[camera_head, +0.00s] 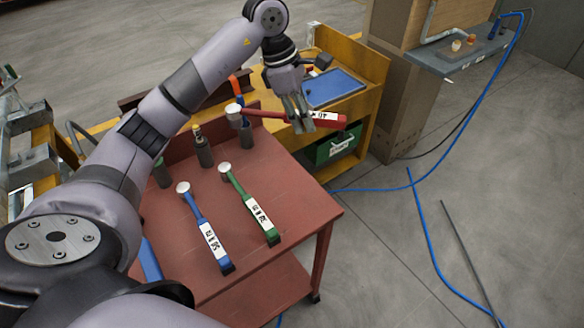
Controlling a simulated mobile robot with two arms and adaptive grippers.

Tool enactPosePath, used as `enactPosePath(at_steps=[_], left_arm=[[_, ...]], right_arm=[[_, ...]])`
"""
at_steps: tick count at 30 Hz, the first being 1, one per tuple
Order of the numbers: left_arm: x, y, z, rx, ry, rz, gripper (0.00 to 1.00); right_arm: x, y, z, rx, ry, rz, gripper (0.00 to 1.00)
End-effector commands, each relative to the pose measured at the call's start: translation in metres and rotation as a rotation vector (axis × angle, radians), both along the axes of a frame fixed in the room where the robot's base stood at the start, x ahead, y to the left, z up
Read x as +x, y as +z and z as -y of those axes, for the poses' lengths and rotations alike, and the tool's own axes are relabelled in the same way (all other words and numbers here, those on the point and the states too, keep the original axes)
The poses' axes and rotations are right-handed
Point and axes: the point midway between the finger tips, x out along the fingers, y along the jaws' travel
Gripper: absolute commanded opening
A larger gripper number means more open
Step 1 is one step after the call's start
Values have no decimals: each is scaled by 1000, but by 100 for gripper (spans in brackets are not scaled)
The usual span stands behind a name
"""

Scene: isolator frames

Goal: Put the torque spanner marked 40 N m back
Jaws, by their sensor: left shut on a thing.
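My left gripper (302,122) is shut on a red torque spanner (331,120), around its shaft near the handle. The spanner's white label appears to read 40, upside down in the picture. Its round silver head points left and overlaps a dark holder at the table's back edge; I cannot tell whether they touch. A blue spanner (208,233) and a green spanner (252,207) lie side by side on the red table (295,210), heads away from me. Their labels are too small to read surely. My right gripper is out of view.
Dark upright holders (204,151) stand along the table's back. Behind is a yellow bench (362,65) with a blue tray (335,88) and a green bin (338,148) below. A grey shelf (455,60) is at the right. Blue hose (430,225) crosses the floor.

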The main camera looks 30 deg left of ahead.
Motion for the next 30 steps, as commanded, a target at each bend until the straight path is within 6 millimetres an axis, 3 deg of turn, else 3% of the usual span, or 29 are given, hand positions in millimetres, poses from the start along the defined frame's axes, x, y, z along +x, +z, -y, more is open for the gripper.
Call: enactPosePath(at_steps=[4,9,12,18,22,30], left_arm=[[-2,-28,0,1,-2,-6,0],[-2,-72,1,-1,-2,-6,0],[-3,-97,1,-1,-1,-6,0],[-2,-137,1,-1,-3,-2,0],[-1,-149,1,-1,-2,1,0],[-2,-173,2,-2,-1,-2,0]], right_arm=[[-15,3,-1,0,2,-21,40],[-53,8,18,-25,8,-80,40],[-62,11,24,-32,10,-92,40],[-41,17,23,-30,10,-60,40],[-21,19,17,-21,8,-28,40],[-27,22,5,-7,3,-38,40]])
